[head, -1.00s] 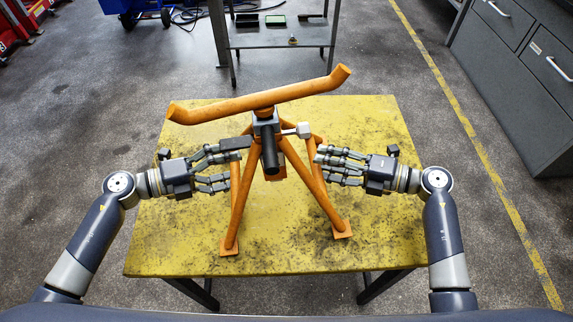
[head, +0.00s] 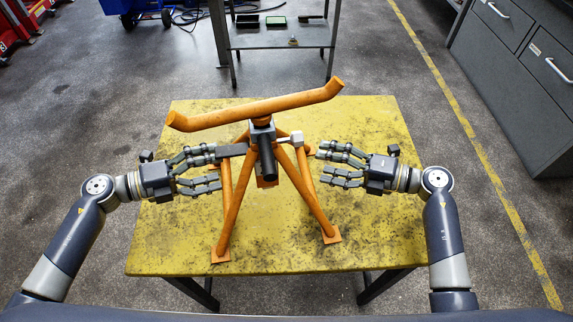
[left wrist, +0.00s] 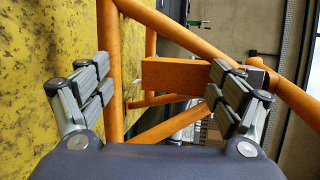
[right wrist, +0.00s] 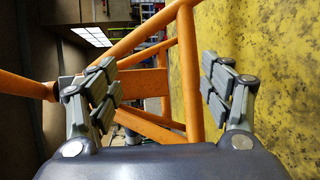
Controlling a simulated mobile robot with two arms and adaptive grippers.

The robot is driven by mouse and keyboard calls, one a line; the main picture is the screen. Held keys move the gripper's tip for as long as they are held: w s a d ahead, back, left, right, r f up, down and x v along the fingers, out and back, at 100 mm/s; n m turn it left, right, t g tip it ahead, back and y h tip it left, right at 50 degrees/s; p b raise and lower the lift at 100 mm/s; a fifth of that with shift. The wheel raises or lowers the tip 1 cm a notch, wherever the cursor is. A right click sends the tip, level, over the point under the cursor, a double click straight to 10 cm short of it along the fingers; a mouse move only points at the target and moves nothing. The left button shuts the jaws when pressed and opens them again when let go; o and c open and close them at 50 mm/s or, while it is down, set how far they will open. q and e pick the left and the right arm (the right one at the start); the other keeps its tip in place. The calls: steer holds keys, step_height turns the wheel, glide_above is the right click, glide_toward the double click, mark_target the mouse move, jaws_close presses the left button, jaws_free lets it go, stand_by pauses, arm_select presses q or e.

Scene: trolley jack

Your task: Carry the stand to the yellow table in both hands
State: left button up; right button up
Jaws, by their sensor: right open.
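The orange stand (head: 236,211) is upright on the yellow table (head: 375,225), its slanted legs seeming to rest on the top. A bent orange bar (head: 255,107) lies across its grey head. My left gripper (head: 213,169) is open at the stand's left side. In the left wrist view, its fingers (left wrist: 160,90) are spread, with orange tubes and a flat crosspiece (left wrist: 175,75) beyond or between them; contact cannot be told. My right gripper (head: 321,166) is open just right of the stand. In the right wrist view, its fingers (right wrist: 160,85) are apart before the stand's frame (right wrist: 187,75).
A grey metal shelf (head: 280,38) stands on the floor behind the table. Grey drawer cabinets (head: 515,80) are at the right, beyond a yellow floor line (head: 455,110). The table top is otherwise clear.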

arm_select(q)
steer(key=shift+s+d+f, duration=0.1)
steer(key=shift+s+d, duration=0.05)
arm_select(e)
steer(key=shift+d, duration=0.1)
arm_select(q)
steer(key=shift+d, duration=0.1)
arm_select(e)
steer(key=v, duration=0.7)
steer(key=shift+s+d, duration=0.15)
steer(key=shift+d, duration=0.15)
steer(key=shift+r, duration=0.1)
arm_select(q)
steer(key=a+b, duration=0.2)
steer(key=a, duration=0.4)
steer(key=shift+s, duration=0.25)
arm_select(e)
steer(key=shift+f, duration=0.95)
